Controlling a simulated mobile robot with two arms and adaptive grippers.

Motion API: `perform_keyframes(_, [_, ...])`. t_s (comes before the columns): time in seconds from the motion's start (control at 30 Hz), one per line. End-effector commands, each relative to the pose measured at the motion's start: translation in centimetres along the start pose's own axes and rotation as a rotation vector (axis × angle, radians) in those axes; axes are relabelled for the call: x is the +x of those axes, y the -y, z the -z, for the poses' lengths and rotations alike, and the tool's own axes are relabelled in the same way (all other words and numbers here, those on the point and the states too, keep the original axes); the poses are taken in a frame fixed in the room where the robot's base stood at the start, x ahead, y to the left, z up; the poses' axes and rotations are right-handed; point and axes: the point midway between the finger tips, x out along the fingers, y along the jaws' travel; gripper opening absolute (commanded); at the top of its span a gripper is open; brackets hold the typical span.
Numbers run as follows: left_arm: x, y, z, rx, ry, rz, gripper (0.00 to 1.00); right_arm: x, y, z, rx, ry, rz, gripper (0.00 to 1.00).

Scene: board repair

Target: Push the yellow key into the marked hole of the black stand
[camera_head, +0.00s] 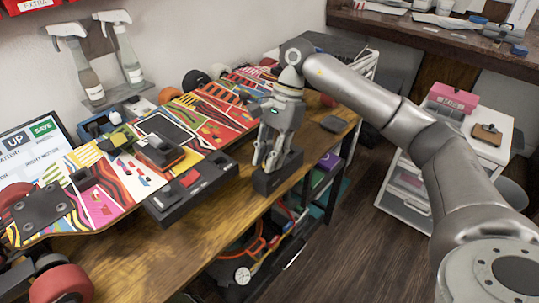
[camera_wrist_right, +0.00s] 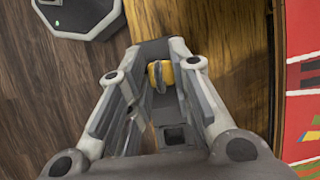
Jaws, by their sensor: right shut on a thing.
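The black stand (camera_head: 268,184) is a dark block near the front edge of the wooden workbench. My right gripper (camera_head: 266,162) points down just over it and covers much of its top. In the right wrist view, the yellow key (camera_wrist_right: 167,74) shows between the fingers of my right gripper (camera_wrist_right: 158,80), which is shut on it. A square hole in the stand (camera_wrist_right: 174,134) shows between the fingers, apart from the key in the picture. The key cannot be made out in the head view. My left gripper is out of view.
A colourful skateboard deck (camera_head: 100,190) lies along the bench, with a black box with red parts (camera_head: 192,182) left of the stand. Spray bottles (camera_head: 120,55) stand against the wall. A small dark pad (camera_head: 333,124) lies right of my gripper. The bench edge is close to the stand.

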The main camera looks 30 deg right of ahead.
Motion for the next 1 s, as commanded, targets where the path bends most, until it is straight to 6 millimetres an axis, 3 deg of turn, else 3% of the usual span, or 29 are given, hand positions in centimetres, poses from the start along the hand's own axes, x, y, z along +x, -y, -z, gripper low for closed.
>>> perform_keyframes(0.97, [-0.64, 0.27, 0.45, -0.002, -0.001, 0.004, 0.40, 0.32, 0.00, 0.14, 0.000, 0.000, 0.000, 0.00])
perform_keyframes(1.0, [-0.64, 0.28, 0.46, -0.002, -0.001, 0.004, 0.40, 0.32, 0.00, 0.13, 0.000, 0.000, 0.000, 0.25])
